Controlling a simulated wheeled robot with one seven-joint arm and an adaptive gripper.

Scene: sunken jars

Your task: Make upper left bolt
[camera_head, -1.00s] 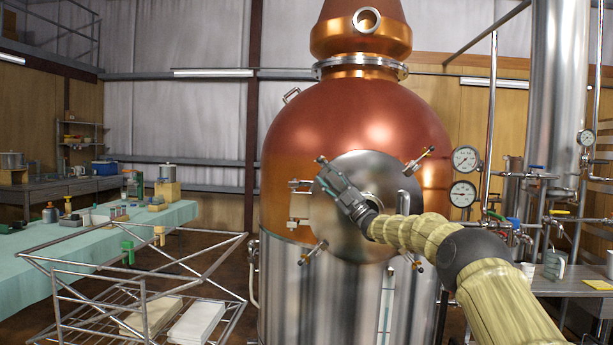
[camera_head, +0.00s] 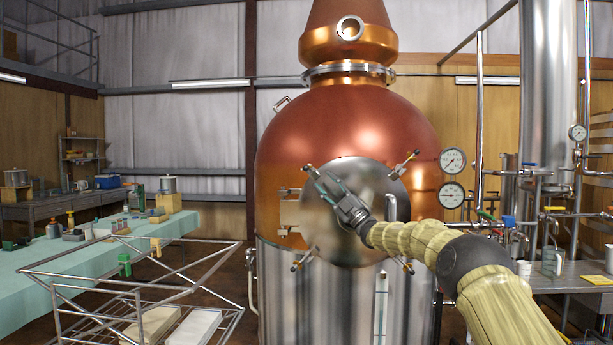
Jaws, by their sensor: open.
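The round steel hatch door (camera_head: 352,252) is on the front of the large copper and steel vessel. The upper left bolt (camera_head: 309,169) is at the door's upper left edge and is partly covered by my gripper. My gripper (camera_head: 323,183) is open, in front of the door's upper left part, with its fingers pointing up and left at this bolt. I cannot tell whether the fingers touch the bolt or stand around it. Other bolts show at the upper right (camera_head: 406,163), lower left (camera_head: 302,260) and lower right (camera_head: 404,265).
A vertical handle (camera_head: 391,208) stands out from the door, right of my gripper. A metal rack (camera_head: 135,268) stands at the lower left beside a green-covered table (camera_head: 40,279). Gauges (camera_head: 452,194) and pipes are to the vessel's right.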

